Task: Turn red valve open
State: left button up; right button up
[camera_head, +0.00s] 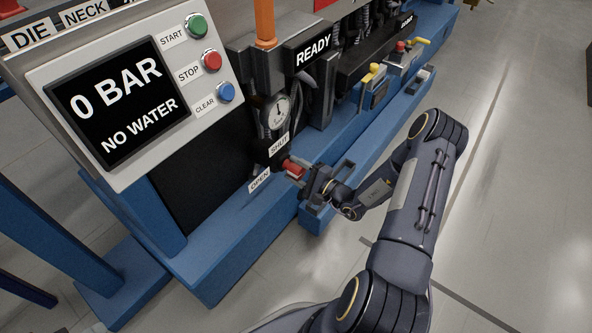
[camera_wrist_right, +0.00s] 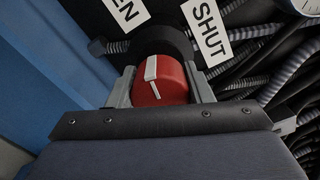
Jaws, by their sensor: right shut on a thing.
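The red valve (camera_head: 294,167) sits low on the front of the blue machine, beside the labels SHUT (camera_head: 279,144) and OPEN (camera_head: 259,181). My right gripper (camera_head: 310,178) reaches it from the right. In the right wrist view the round red valve (camera_wrist_right: 160,84) has a white pointer bar on its face and a thin white line below it. The two grey fingers of my right gripper (camera_wrist_right: 161,90) are closed on both sides of it. The OPEN label (camera_wrist_right: 126,12) is partly cut off; the SHUT label (camera_wrist_right: 207,30) points toward the upper right. My left gripper is out of view.
A screen (camera_head: 117,95) reads "0 BAR" and "NO WATER". Green, red and blue buttons (camera_head: 212,62) stand beside it. A gauge (camera_head: 276,113) is just above the valve. Ribbed hoses (camera_wrist_right: 278,75) run right of the valve. The floor (camera_head: 520,170) at right is clear.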

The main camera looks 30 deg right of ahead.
aim_at(302, 174)
jog(key=shift+f+n, duration=0.1)
jog(key=shift+n, duration=1.1)
jog(key=o, duration=1)
jog(key=p+v, duration=0.1)
jog(key=v, duration=0.7)
jog(key=shift+a+p, duration=0.1)
jog(key=shift+p, duration=0.25)
